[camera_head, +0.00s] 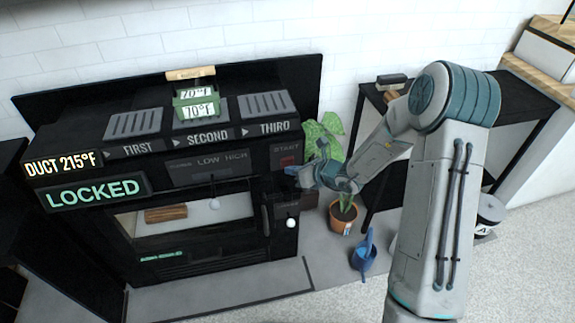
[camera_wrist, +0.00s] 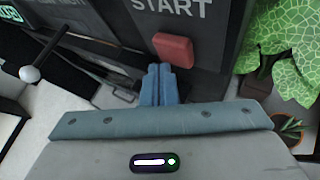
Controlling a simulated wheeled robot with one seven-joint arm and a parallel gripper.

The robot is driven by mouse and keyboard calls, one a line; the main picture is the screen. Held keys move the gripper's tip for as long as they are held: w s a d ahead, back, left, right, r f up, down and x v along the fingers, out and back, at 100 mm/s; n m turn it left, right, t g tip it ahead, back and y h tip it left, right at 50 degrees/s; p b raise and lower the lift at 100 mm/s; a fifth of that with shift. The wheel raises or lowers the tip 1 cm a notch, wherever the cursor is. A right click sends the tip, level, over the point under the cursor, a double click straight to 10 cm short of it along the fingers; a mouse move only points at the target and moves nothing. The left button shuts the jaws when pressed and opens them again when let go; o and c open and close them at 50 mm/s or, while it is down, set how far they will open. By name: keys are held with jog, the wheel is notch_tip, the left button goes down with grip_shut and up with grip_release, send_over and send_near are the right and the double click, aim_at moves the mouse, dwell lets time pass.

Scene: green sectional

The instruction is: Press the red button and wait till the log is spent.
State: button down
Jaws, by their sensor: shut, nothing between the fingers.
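The red button (camera_wrist: 174,49) sits under the word START on the dark front panel in the wrist view. In the head view the button (camera_head: 288,160) shows at the right end of the stove front. My gripper (camera_wrist: 159,72) is shut and empty, its blue fingertips just below the button in the picture; I cannot tell whether they touch it. In the head view my gripper (camera_head: 291,171) is close to the panel. The log (camera_head: 166,213) lies behind the stove window, brown and whole-looking. The stove (camera_head: 215,257) reads LOCKED and DUCT 215°F.
A potted plant (camera_head: 343,217) stands right of the stove, near my arm. A blue watering can (camera_head: 364,256) is on the floor in front. A black table (camera_head: 515,105) stands at the right. A white-knobbed lever (camera_wrist: 31,74) projects from the stove front.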

jog(key=shift+w+a, duration=0.15)
jog(key=shift+w, duration=0.4)
dwell(0.4)
jog(key=shift+s, duration=0.15)
jog(key=shift+s+d+b, duration=0.3)
jog(key=shift+s+b, duration=0.05)
jog(key=shift+s, duration=0.5)
jog(key=s+d+b, duration=0.1)
jog(key=s+b, duration=0.1)
jog(key=s, duration=0.3)
jog(key=shift+s+d, duration=0.3)
jog(key=shift+s, duration=0.1)
dwell(0.4)
